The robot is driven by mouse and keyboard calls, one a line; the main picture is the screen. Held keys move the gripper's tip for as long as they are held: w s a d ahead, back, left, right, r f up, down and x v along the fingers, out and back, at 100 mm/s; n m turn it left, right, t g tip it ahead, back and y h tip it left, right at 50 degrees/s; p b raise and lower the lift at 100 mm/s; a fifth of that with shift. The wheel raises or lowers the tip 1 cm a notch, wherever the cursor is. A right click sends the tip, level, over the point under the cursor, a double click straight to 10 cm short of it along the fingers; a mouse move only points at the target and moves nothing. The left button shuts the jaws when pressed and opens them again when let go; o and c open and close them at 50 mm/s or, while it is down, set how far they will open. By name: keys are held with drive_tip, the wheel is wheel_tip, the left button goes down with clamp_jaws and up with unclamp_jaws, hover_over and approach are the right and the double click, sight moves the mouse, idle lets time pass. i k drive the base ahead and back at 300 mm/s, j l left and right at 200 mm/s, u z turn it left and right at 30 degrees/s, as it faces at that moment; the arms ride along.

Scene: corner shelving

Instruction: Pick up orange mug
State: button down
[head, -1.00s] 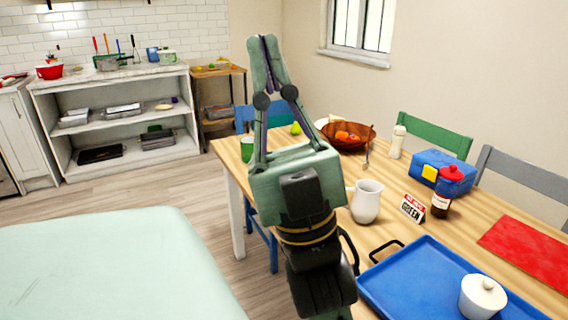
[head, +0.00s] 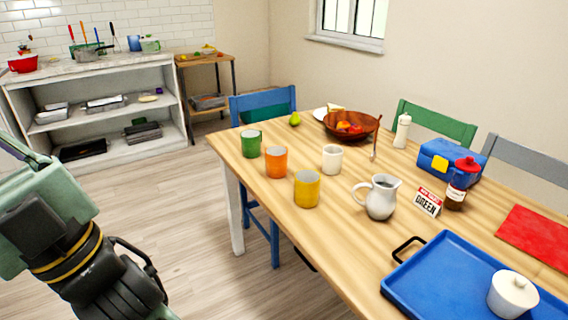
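The orange mug (head: 276,162) stands upright on the wooden table, near its left edge. A green mug (head: 251,144) is behind it to the left, a yellow mug (head: 306,189) in front to the right, and a white mug (head: 332,158) to its right. The mugs stand apart. My arm is at the lower left of the head view, left of the table and well away from the mugs. Only the body of my gripper and part of a finger show; the fingertips are outside the picture.
A white pitcher (head: 380,196) and a small sign (head: 428,202) stand right of the mugs. A blue tray (head: 442,262) lies at the front right. A wooden bowl (head: 352,124) and a green pear (head: 295,119) are farther back. A blue chair (head: 262,107) stands at the far left end.

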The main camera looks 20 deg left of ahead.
sight(279, 160)
drive_tip(key=u, duration=0.5)
drive_tip(key=i+l, duration=0.1)
drive_tip(key=i, duration=1.15)
